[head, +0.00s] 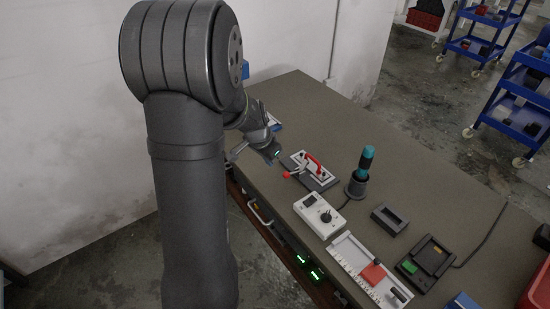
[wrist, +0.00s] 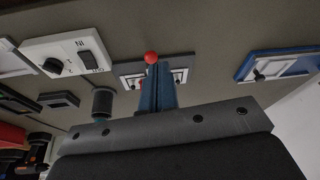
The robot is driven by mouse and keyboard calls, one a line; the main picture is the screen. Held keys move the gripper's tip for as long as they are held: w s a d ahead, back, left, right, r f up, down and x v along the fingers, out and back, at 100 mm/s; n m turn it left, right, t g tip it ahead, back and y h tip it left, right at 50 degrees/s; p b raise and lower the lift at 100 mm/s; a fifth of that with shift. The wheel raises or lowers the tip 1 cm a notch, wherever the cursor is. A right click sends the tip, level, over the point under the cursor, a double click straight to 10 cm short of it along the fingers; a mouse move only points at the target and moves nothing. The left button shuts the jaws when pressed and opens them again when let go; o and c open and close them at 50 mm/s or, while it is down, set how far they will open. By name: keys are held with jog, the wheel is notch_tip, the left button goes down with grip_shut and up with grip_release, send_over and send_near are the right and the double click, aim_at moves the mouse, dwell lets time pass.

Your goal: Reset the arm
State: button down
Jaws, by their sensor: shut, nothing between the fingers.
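My gripper (wrist: 158,88) shows in the wrist view with its two blue-grey fingers together and nothing between them. The fingers point toward a plate fixture with a red-knobbed lever (wrist: 151,57) and cover part of it. In the head view my arm rises at the left and bends down over the table's near left end. There its end is small and partly hidden by my own links. The fixture with the red lever (head: 312,166) lies just right of the arm's end. I cannot tell the exact gap between them.
On the grey table (head: 290,95) stand a white control box (head: 319,215), a teal-handled tool (head: 365,160) in a dark holder, a small black tray (head: 390,219), a white rail fixture (head: 349,256) and a black charger-like unit (head: 428,263). The table's back left is clear.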

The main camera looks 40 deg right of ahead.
jog(key=shift+d, duration=0.1)
dwell(0.3)
send_over(301, 168)
notch_tip(301, 168, down, 4)
jog(key=shift+f, duration=0.15)
jog(key=shift+d+y, duration=0.15)
jog(key=shift+y, duration=0.35)
